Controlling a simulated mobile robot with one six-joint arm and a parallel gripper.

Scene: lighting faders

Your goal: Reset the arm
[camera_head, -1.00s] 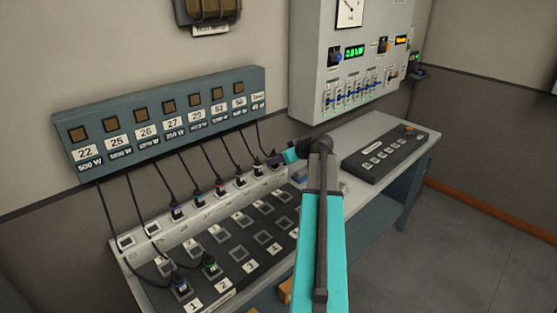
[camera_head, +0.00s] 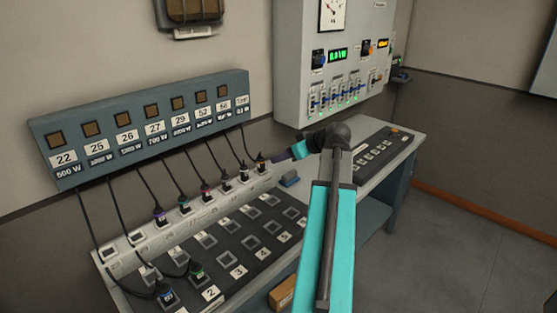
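My arm with teal links rises from the bottom of the head view and bends at a dark elbow (camera_head: 338,136). My gripper (camera_head: 276,158) points left beside the rightmost black plug (camera_head: 262,161) of the upper row. The fingers are small and dark, so whether they are open or shut is unclear. I cannot tell whether they touch the plug.
The patch desk (camera_head: 190,262) holds numbered sockets and several corded plugs. Cords hang from the labelled blue-grey panel (camera_head: 150,108). A grey fader cabinet (camera_head: 298,50) hangs behind my elbow. A black control box (camera_head: 385,150) lies on the desk's right. Floor at right is clear.

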